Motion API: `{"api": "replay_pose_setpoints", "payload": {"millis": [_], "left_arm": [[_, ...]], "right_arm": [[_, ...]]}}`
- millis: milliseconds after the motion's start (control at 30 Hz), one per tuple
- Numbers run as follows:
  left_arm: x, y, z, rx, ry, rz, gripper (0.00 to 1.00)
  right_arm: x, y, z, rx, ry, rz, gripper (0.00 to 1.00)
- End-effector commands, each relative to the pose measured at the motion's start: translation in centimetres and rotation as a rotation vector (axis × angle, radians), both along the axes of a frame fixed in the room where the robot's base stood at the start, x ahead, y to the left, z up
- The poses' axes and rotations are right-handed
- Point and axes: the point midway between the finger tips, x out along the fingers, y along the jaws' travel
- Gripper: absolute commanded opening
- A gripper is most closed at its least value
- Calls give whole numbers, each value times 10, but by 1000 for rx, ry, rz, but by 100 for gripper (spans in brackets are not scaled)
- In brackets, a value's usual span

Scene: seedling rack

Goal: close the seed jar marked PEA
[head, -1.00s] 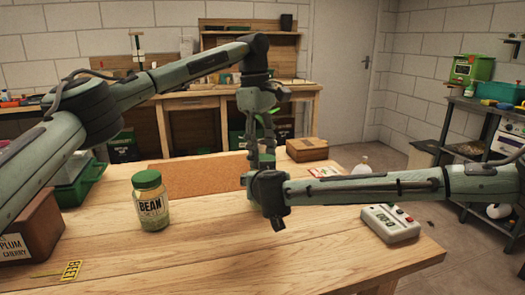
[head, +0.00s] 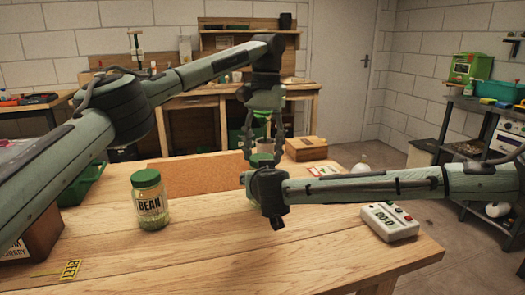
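My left gripper (head: 263,150) points down near the middle of the table. Its two fingers are spread apart. A green lid-like top (head: 262,160) shows just below and between the fingertips. The body under it is hidden behind my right arm's wrist, so I cannot read any marking or tell how the lid sits. My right arm reaches in from the right and ends at this spot; its fingers are hidden. No PEA label is visible.
A jar marked BEAN (head: 150,202) with a green lid stands upright at the left. A brown cork mat (head: 195,170) lies behind it. A white timer (head: 390,222) is at the right, and a cardboard box (head: 306,148) stands at the back. The front table is mostly clear.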

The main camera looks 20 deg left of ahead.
Motion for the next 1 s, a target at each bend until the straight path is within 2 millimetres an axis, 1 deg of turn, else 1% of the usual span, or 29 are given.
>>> {"api": "replay_pose_setpoints", "payload": {"millis": [33, 167, 200, 467, 567, 700, 800, 1000], "left_arm": [[0, 0, 1, -1, -1, 0, 55], [0, 0, 1, -1, 0, 1, 71], [0, 0, 1, -1, 0, 1, 72], [0, 0, 1, -1, -1, 2, 72], [0, -1, 10, -1, -1, 1, 72], [0, -1, 30, -1, -2, 2, 72], [0, -1, 40, -1, -2, 1, 72], [0, 0, 45, -1, 0, 1, 72]], "right_arm": [[0, 0, -1, -1, 3, -1, 0], [0, 0, -2, -1, 3, -1, 0], [0, 0, -2, -1, 3, -1, 0], [0, 0, -2, -1, 3, 0, 0], [0, 0, -1, -1, 3, 0, 0], [0, 0, -2, -1, 3, 0, 0], [0, 0, -2, -1, 3, 0, 0], [0, 0, -2, -1, 3, 0, 0]]}}
